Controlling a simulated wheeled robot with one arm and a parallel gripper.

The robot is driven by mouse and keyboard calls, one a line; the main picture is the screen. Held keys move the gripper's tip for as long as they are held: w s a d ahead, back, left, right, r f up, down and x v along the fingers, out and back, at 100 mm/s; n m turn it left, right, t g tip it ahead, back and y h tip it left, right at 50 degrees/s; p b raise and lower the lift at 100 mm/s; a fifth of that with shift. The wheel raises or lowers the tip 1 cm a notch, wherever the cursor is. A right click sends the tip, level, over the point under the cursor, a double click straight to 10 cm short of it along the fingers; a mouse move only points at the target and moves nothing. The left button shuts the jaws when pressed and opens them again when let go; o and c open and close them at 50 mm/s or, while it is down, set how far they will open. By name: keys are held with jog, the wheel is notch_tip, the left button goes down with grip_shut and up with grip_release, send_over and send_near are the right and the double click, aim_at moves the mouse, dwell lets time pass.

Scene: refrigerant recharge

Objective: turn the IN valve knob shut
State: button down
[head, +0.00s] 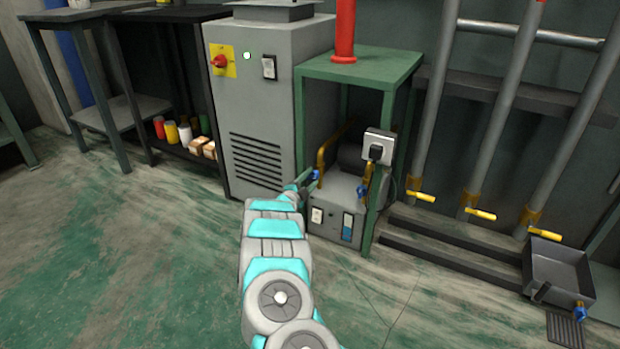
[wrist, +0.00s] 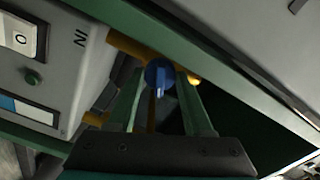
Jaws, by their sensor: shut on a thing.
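The blue IN valve knob (wrist: 159,73) sits on a brass pipe (wrist: 122,43), beside the IN lettering (wrist: 80,38) on the grey machine's panel. It also shows in the head view (head: 316,175) at the left front of the machine (head: 335,196) under the green table. My gripper (wrist: 160,80) has one finger on each side of the knob and is shut on it. In the head view my gripper (head: 306,182) reaches the knob from the front left. The fingers hide the exact contact with the knob's sides.
A second blue knob (head: 362,191) is on the machine's right side. A green table leg (head: 378,205) and a socket box (head: 379,146) stand at the right. A grey cabinet (head: 256,110) stands close at the left. The floor in front is clear.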

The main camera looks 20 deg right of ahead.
jog(key=shift+n+p, duration=0.5)
jog(key=shift+n, duration=0.7)
jog(key=shift+c, duration=1.5)
grip_release()
